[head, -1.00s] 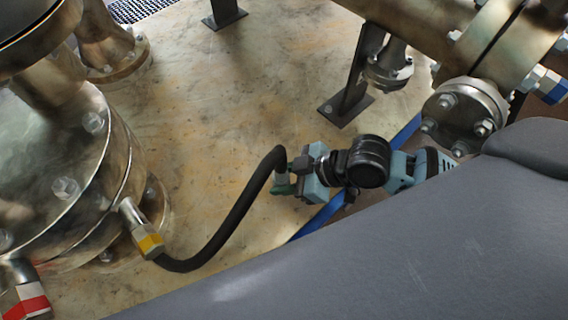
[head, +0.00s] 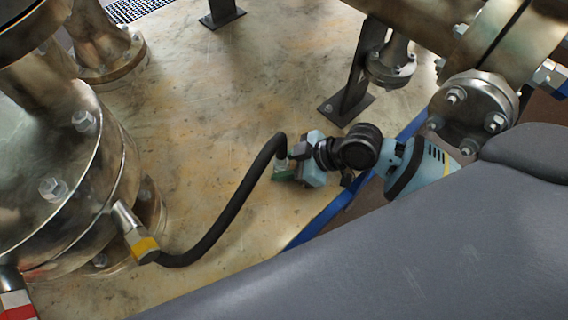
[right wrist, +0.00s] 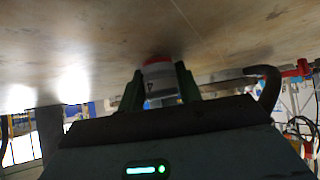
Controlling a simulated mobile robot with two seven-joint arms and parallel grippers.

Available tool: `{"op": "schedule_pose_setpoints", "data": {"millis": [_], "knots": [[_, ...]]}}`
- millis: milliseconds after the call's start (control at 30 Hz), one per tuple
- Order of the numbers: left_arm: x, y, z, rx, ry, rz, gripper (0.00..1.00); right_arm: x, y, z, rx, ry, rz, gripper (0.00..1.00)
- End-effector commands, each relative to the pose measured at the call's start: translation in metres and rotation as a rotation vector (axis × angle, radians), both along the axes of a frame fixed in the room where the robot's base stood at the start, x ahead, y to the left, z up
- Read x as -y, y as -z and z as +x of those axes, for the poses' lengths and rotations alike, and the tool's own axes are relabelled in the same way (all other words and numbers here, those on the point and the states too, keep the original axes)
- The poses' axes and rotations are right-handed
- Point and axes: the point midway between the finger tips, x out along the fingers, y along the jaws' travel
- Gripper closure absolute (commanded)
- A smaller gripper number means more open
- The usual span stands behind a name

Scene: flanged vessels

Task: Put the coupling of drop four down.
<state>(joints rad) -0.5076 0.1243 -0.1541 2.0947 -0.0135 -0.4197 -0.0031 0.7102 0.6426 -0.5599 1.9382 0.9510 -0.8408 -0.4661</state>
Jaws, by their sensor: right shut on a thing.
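The black hose (head: 228,208) runs from a yellow-banded fitting (head: 145,247) on the left vessel, sags, and rises to my right gripper. My right gripper (head: 284,176) has green fingers and is low over the tan floor. In the right wrist view the gripper (right wrist: 160,85) is shut on the coupling (right wrist: 158,88), which has a pale, marked body and a red end pointing at the floor. In the head view the coupling is mostly hidden by the jaws. I cannot tell whether it touches the floor. My left gripper is not in view.
The flanged vessel (head: 60,190) fills the left side. A red-banded fitting (head: 17,300) shows at lower left. A dark support post (head: 352,95) and a bolted pipe flange (head: 475,108) stand beyond my right arm. The floor (head: 215,110) between vessel and post is clear.

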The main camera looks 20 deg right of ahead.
Motion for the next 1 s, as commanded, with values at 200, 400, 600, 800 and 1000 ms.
{"op": "schedule_pose_setpoints", "data": {"millis": [200,400,600,800,1000], "knots": [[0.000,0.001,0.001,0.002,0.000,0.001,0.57,0.000,0.001,0.001,0.002,0.000,0.000,1.00],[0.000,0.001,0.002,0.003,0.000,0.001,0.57,0.000,0.003,0.000,0.000,-0.001,-0.002,0.49],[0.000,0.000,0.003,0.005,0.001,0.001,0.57,0.000,0.004,-0.001,-0.003,-0.002,-0.001,0.44],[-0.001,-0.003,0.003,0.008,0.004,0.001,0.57,0.003,-0.003,-0.003,-0.003,-0.002,-0.003,0.44],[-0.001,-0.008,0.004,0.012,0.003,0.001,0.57,0.024,-0.024,-0.015,0.000,-0.001,-0.006,0.44]]}}
